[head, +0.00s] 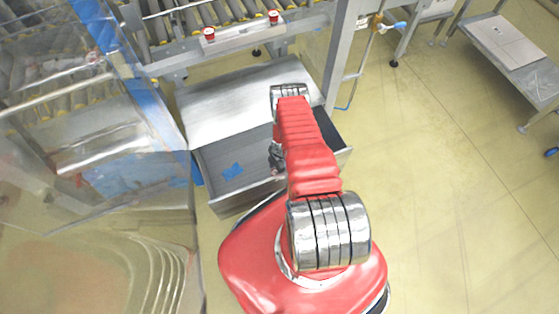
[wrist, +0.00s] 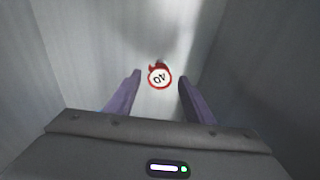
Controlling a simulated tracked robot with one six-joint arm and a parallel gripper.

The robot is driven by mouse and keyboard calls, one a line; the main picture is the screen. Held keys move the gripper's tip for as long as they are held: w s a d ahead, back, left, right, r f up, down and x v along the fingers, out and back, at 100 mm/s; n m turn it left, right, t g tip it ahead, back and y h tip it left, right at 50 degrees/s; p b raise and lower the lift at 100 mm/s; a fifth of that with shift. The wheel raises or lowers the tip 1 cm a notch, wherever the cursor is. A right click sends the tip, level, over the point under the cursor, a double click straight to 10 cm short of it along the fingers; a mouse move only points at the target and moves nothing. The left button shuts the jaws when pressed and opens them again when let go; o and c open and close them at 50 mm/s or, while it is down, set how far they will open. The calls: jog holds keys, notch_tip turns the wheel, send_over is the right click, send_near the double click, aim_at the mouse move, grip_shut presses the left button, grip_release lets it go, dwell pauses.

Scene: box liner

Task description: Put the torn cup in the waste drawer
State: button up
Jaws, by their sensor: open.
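The open grey metal drawer (head: 215,158) is in the head view, below the sloped steel cover. My arm reaches over it and hides its right part. In the wrist view, grey metal walls surround my gripper (wrist: 160,85), whose two dark purple fingers are apart and hold nothing. A small round white thing with a red edge and dark lettering (wrist: 159,77) shows beyond and between the fingertips, clear of both. It may be the cup; I cannot make out a tear. No cup is seen in the head view.
A blue patch (head: 232,171) shows inside the drawer. A steel cover (head: 235,105) and a roller conveyor (head: 200,18) are behind it. A transparent panel (head: 90,140) stands at the left. A low grey table (head: 505,45) is far right; the floor between is clear.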

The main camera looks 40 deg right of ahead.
notch_tip(320, 180, up, 12)
jog(key=d, duration=0.1)
jog(key=shift+s+d+r, duration=0.15)
jog(key=shift+s+d, duration=0.05)
jog(key=shift+d, duration=0.2)
dwell(0.3)
dwell(0.3)
jog(key=shift+w, duration=0.1)
dwell(0.4)
